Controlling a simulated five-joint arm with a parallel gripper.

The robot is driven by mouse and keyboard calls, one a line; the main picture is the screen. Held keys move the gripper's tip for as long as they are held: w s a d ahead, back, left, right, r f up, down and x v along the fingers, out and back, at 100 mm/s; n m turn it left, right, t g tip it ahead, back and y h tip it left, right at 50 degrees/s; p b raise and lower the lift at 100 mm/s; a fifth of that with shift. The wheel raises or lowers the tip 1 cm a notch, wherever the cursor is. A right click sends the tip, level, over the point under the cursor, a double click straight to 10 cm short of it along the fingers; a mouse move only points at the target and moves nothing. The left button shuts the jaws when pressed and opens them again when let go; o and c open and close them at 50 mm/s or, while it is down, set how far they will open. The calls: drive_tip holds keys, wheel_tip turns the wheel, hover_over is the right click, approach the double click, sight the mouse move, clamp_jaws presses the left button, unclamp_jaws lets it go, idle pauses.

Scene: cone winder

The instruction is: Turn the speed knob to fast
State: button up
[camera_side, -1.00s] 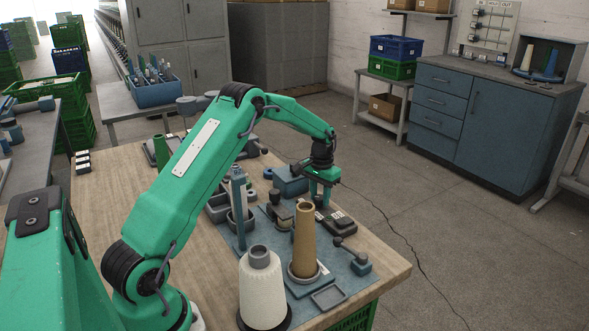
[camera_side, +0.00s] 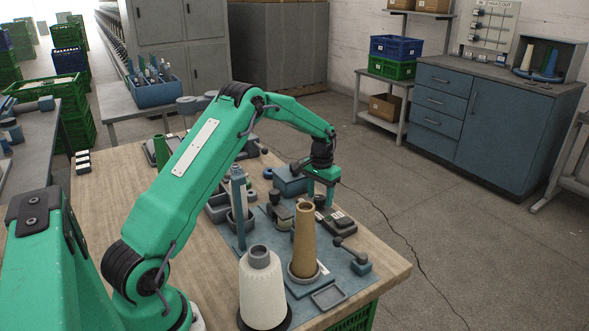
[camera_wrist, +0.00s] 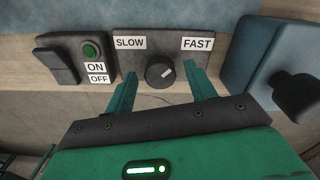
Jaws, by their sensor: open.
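The speed knob (camera_wrist: 160,72) is a dark round knob on a grey panel (camera_wrist: 145,52), seen in the wrist view. A SLOW label (camera_wrist: 130,43) is at its upper left and a FAST label (camera_wrist: 197,44) at its upper right. My gripper (camera_wrist: 163,76) is open, with one green finger on each side of the knob and a gap visible on both sides. In the side view my gripper (camera_side: 321,192) is low over the far right part of the bench, and I cannot make out the knob there.
A switch box with a green button (camera_wrist: 91,50) and ON and OFF labels stands left of the panel. A blue block with a dark handle (camera_wrist: 296,95) is close on the right. In the side view a brown cone (camera_side: 305,240) and a cream yarn cone (camera_side: 262,285) stand nearer the camera.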

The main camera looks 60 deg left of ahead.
sight(320, 197)
wheel_tip(320, 197, up, 7)
drive_tip(key=shift+r, duration=0.3)
drive_tip(key=shift+r, duration=0.1)
idle(0.4)
drive_tip(key=shift+d+r, duration=0.2)
drive_tip(key=s+d+r+m+t, duration=0.1)
drive_tip(key=s+d+r+t, duration=0.2)
drive_tip(key=s+d+r, duration=1.1)
drive_tip(key=s+d+m+t, duration=0.1)
drive_tip(key=s+d, duration=0.2)
drive_tip(key=s, duration=0.5)
drive_tip(key=s+d+t, duration=0.1)
drive_tip(key=s+d, duration=0.3)
drive_tip(key=s, duration=0.4)
drive_tip(key=shift+s+m+t, duration=0.3)
drive_tip(key=shift+s+m, duration=0.1)
